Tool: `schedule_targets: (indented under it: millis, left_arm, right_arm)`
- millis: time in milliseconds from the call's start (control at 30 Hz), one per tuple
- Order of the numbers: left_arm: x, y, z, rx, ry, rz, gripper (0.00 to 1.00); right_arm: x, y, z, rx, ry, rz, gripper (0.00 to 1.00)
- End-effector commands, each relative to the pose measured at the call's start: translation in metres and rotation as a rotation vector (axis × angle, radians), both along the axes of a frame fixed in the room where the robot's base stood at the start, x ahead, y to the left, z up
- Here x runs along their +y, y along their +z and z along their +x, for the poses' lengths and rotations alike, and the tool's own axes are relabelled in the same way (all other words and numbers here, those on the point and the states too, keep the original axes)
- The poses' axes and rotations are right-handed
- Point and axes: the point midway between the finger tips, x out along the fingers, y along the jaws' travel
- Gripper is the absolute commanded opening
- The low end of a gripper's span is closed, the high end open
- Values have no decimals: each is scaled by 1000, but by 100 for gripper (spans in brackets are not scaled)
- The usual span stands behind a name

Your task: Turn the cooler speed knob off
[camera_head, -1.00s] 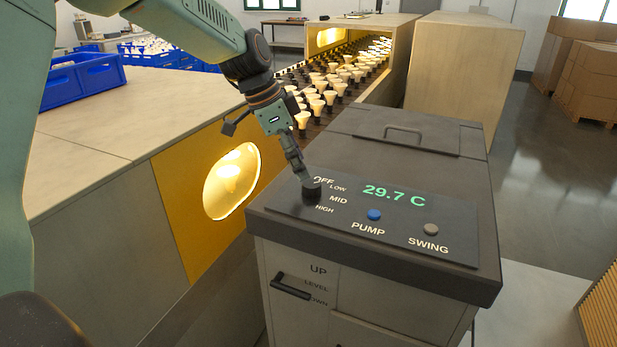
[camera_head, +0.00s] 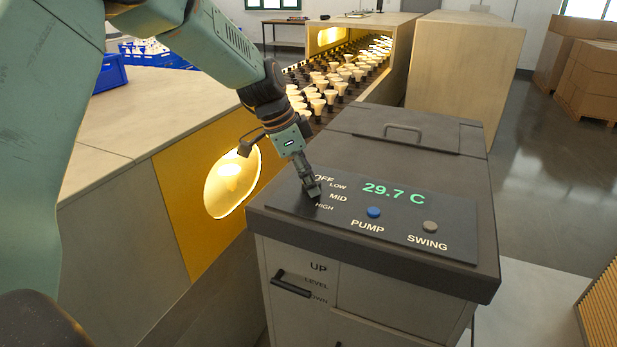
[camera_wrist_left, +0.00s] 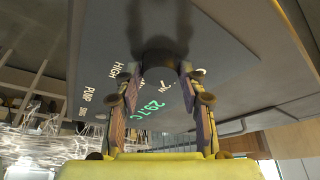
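The cooler's dark control panel (camera_head: 440,206) has the labels OFF, LOW, MID and HIGH around the speed knob. In the head view my left gripper (camera_head: 312,192) is down at the knob and covers most of it. In the left wrist view the round dark knob (camera_wrist_left: 160,62) is between the two fingertips of my left gripper (camera_wrist_left: 160,72). I see no clear gap on either side, but cannot tell if the fingers press on it. The knob's pointing direction is hidden. My right gripper is not in view.
A blue PUMP button (camera_head: 374,212) and a grey SWING button (camera_head: 430,226) are right of the knob. The display reads 29.7 C. A lid handle (camera_head: 403,130) is behind. Left is a yellow panel (camera_head: 182,215) with a lit opening; bulbs (camera_head: 331,97) stand on a conveyor behind.

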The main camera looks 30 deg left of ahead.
Motion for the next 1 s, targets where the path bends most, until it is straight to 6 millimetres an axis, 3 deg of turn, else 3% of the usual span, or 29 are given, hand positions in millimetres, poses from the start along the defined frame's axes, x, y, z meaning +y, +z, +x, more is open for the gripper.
schedule_targets:
  millis: [333,667,1000]
  left_arm:
    - [0,0,0,0,1,0,8]
    - [-1,1,-1,1,48,-2,7]
    - [-3,4,-3,3,289,0,7]
  right_arm:
    - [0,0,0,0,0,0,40]
    - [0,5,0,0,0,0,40]
    - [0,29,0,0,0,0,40]
